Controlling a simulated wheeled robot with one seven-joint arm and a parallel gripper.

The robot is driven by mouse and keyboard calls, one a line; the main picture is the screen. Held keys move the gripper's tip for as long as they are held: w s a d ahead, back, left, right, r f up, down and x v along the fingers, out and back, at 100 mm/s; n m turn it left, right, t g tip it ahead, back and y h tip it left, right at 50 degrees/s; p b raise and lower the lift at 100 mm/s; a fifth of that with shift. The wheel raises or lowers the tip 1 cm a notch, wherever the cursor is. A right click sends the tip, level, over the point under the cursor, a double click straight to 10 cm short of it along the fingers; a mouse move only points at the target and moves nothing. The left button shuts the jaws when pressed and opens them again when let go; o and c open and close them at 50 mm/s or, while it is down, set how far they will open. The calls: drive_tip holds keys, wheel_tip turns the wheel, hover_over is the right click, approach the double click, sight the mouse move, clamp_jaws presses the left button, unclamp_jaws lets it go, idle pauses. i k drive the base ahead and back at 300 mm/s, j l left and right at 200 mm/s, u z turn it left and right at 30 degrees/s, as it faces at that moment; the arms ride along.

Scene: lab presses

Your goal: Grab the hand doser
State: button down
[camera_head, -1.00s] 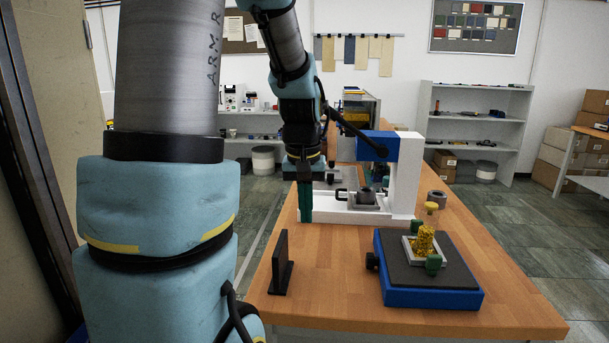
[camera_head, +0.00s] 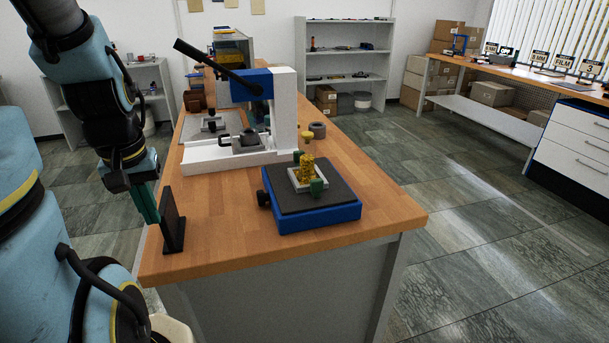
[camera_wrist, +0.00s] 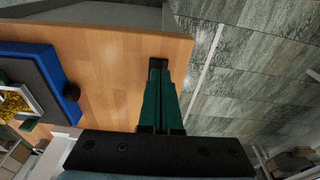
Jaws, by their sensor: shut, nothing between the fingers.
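No object in view is clearly recognisable to me as the hand doser. My gripper (camera_head: 150,218) has green fingers, shut and empty, pointing down at the table's left edge. It is just left of a black upright plate on a foot (camera_head: 173,222); I cannot tell whether they touch. In the wrist view the closed fingers (camera_wrist: 158,72) reach toward the table edge, with a dark piece at their tips. A blue base with a dark top (camera_head: 312,216) carries a light frame with a yellow heap (camera_head: 305,168) and green blocks. A small yellow-topped piece (camera_head: 306,136) stands behind it.
A white and blue press (camera_head: 284,105) with a long black lever stands further back on the wooden table (camera_head: 375,205). A grey ring (camera_head: 317,130) lies beside it. Shelves (camera_head: 345,60) and a second bench (camera_head: 500,75) stand beyond. The tiled floor at right is clear.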

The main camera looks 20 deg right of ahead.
sight(307, 150)
drive_tip(key=k+j+u, duration=0.15)
drive_tip(key=k+u, duration=0.2)
drive_tip(key=k, duration=0.3)
drive_tip(key=l+u, duration=0.2)
drive_tip(key=u, duration=0.25)
drive_tip(key=k+l+u, duration=0.1)
drive_tip(key=u, duration=0.35)
drive_tip(key=k+l+u, duration=0.1)
drive_tip(key=l+u, duration=0.15)
drive_tip(key=u, duration=0.2)
drive_tip(key=k+l, duration=0.8)
drive_tip(key=l, duration=0.25)
